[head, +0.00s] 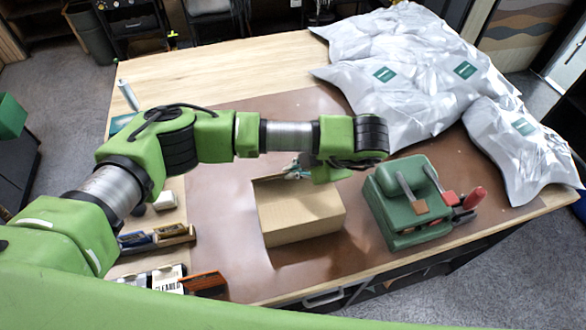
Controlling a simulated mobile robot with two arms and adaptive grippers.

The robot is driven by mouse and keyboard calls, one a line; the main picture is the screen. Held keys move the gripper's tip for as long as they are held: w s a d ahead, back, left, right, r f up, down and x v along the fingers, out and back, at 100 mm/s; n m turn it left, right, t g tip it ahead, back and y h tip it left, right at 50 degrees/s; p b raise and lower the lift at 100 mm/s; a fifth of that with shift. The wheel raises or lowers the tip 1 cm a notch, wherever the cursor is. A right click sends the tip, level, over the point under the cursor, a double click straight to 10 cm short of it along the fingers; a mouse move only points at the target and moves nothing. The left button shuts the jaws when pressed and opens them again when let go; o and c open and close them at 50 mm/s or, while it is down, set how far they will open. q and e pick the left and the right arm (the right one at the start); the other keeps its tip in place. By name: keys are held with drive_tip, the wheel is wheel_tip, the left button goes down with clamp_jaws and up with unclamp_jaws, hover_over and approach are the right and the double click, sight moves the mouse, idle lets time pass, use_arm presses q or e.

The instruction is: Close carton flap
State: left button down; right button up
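A brown cardboard carton (303,218) sits on the brown mat near the middle of the table. Its top looks mostly covered by plain cardboard; its far edge is partly behind my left arm, so I cannot tell how every flap lies. My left arm reaches across from the left, above the carton's far side. A small part of my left gripper (296,169) shows at the carton's far edge, below the forearm. Its fingers are mostly hidden, and I cannot tell whether they touch the cardboard. My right gripper is not in view.
Silvery bags (410,62) cover the back right. Brushes (157,238) and small boxes (172,279) lie along the left edge. The brown mat (222,225) is bare left of the carton.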

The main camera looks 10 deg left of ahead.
sight(296, 192)
use_arm(q)
drive_tip(key=shift+f, duration=0.1)
drive_tip(key=t+y+b, duration=0.1)
drive_tip(key=s+f+t+b, duration=0.1)
drive_tip(key=t, duration=0.1)
drive_tip(key=shift+s+d+f+n+y, duration=0.15)
drive_tip(key=shift+s+d+n+y, duration=0.1)
drive_tip(key=shift+d+n+y, duration=0.15)
drive_tip(key=shift+s+f+n+t+y+b, duration=0.25)
drive_tip(key=shift+f+t+y+b, duration=0.1)
drive_tip(key=shift+t+b, duration=0.4)
drive_tip(key=shift+s+f+n+t+y+b, duration=0.15)
drive_tip(key=shift+s+f+t+y+b, duration=0.15)
drive_tip(key=shift+t+b, duration=0.4)
drive_tip(key=c, duration=2.3)
unclamp_jaws()
drive_tip(key=shift+d, duration=0.1)
drive_tip(key=shift+c, duration=0.2)
